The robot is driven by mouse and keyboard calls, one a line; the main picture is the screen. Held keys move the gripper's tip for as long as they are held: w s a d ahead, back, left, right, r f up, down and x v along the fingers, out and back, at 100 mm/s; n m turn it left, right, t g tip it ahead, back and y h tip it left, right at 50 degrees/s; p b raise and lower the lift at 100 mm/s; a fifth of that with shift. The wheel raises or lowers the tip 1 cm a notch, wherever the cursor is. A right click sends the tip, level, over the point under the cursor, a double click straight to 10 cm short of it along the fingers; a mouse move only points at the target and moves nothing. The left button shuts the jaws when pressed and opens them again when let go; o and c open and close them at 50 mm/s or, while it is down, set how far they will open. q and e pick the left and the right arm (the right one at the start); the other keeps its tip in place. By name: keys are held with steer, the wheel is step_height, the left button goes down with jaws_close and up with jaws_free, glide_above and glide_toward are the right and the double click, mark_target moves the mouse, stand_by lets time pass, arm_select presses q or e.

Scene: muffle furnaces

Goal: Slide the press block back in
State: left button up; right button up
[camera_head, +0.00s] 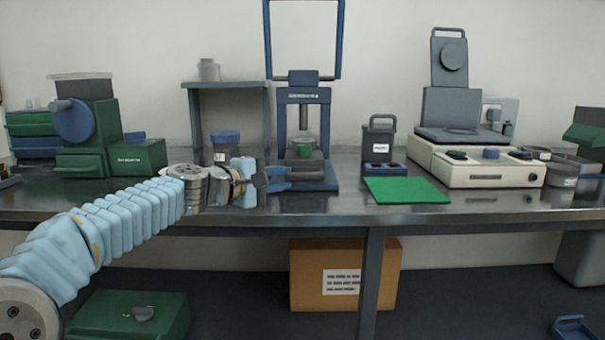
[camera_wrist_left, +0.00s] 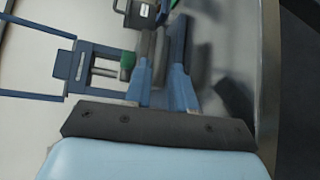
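The press (camera_head: 325,115) is a blue upright frame on a base, standing on the bench at centre. A small grey and green block (camera_head: 303,149) sits inside it above the base; I take this for the press block. My left gripper (camera_head: 290,178) is in front of the press base, low over the bench, its fingers pointing right. In the left wrist view the press (camera_wrist_left: 64,65) appears sideways, with the green part (camera_wrist_left: 127,62) left of the fingers. My right gripper is out of view.
A blue-lidded jar (camera_head: 225,142) stands just behind my left gripper. A green mat (camera_head: 406,190) lies right of the press, before a small dark device (camera_head: 379,140). A cream-based machine (camera_head: 480,165) stands further right. The bench's front edge runs close below my gripper.

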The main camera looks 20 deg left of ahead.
mark_target(302, 175)
arm_select(q)
steer(key=p+x, duration=0.1)
steer(key=x, duration=0.5)
steer(key=shift+w+d, duration=0.15)
steer(key=shift+w, duration=0.25)
steer(key=shift+c, duration=0.4)
jaws_close()
